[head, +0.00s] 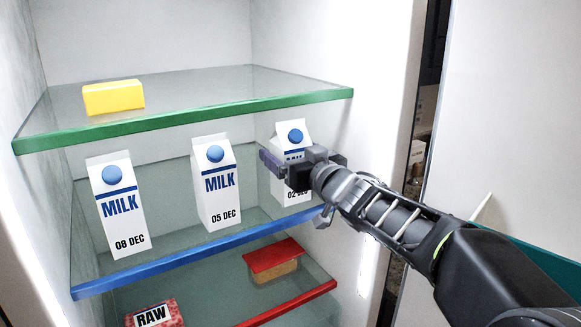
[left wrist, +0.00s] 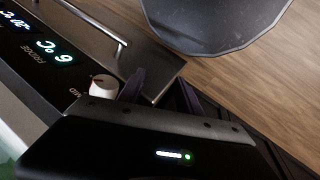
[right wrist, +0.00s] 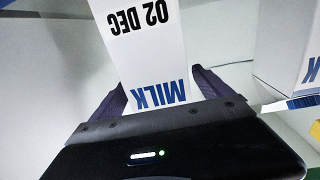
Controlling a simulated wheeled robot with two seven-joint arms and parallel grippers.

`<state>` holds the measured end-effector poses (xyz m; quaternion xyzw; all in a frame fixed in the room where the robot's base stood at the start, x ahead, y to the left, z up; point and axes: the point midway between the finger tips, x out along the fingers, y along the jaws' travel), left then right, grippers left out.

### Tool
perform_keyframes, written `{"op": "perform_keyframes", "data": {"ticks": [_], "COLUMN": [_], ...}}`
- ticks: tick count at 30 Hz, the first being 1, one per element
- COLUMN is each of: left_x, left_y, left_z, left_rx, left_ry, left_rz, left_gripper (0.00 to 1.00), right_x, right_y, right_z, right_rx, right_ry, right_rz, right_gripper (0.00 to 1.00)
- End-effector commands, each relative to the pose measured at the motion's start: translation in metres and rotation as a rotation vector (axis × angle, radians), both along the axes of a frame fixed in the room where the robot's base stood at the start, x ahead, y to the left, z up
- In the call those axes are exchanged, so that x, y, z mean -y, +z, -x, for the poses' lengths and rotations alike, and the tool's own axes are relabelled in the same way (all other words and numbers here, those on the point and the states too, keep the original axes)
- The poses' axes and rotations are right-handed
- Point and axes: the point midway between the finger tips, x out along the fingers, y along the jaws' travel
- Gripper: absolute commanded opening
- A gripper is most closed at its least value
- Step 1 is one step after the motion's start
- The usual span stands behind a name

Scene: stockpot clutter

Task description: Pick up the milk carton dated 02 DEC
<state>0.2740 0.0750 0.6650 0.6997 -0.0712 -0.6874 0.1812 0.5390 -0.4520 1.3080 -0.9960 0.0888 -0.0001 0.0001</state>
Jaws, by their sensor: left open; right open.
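The milk carton dated 02 DEC (head: 291,136) stands upright at the right of the middle shelf, partly hidden by my right gripper (head: 296,172). In the right wrist view its label (right wrist: 146,55) reads upside down, and the carton (right wrist: 165,72) stands between the open fingers of my right gripper (right wrist: 160,92). I cannot tell whether a finger touches it. Cartons dated 05 DEC (head: 217,190) and 08 DEC (head: 120,215) stand to its left. My left gripper (left wrist: 162,90) is open, away from the cartons and outside the head view.
The blue-edged glass shelf (head: 180,262) bears the cartons. A green-edged shelf (head: 190,115) with a yellow block (head: 113,98) is above. Below are a red-topped container (head: 274,261) and a RAW pack (head: 154,315). A white knob (left wrist: 103,87) shows near my left gripper.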

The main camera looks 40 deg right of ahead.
Motion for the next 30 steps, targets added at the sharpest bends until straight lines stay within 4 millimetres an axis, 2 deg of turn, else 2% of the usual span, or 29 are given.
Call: {"op": "perform_keyframes", "data": {"ticks": [7, 30], "left_x": [0.0000, 0.0000], "left_y": [0.0000, 0.0000], "left_z": [0.0000, 0.0000], "left_rx": [0.000, 0.000], "left_ry": [0.000, 0.000], "left_rz": [0.000, 0.000], "left_gripper": [0.41, 0.41], "right_x": [0.0000, 0.0001], "right_y": [0.0000, 0.0000], "right_z": [0.0002, 0.0002], "right_rx": [0.000, 0.000], "right_ry": [0.000, 0.000], "right_rz": [0.000, 0.000], "right_gripper": [0.88, 0.25]}}
